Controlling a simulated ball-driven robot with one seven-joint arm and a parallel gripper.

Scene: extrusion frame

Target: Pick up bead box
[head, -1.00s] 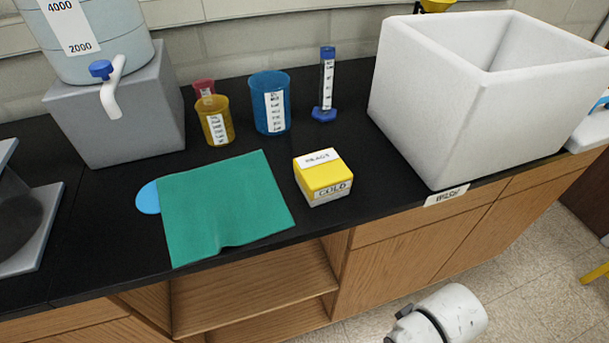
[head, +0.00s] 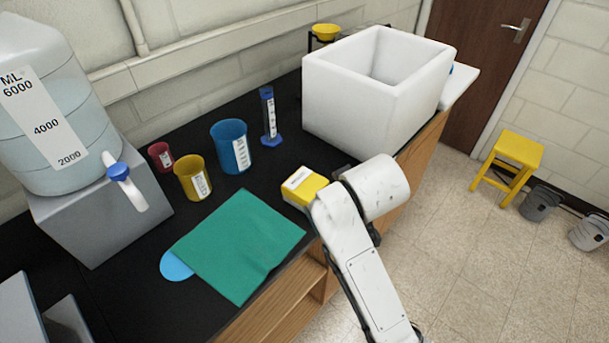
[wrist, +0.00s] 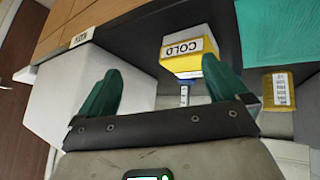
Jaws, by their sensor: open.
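The bead box (head: 301,186) is a small yellow and white box on the black bench, right of the green cloth. In the head view my arm covers its right part. In the wrist view the box (wrist: 189,56) shows a label that reads "COLD" upside down. My gripper (wrist: 160,66) is open and empty, with its green fingers apart. The box is beyond the fingertips, nearer the right finger, which overlaps its lower edge in the picture. I see no contact. In the head view the fingers are hidden behind my arm.
A large white open tub (head: 340,105) stands close behind the box. The green cloth (head: 240,240) lies left of it over a blue disc (head: 176,265). A yellow beaker (head: 192,178), a blue beaker (head: 231,147) and a graduated cylinder (head: 269,117) stand behind. The bench front edge is near.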

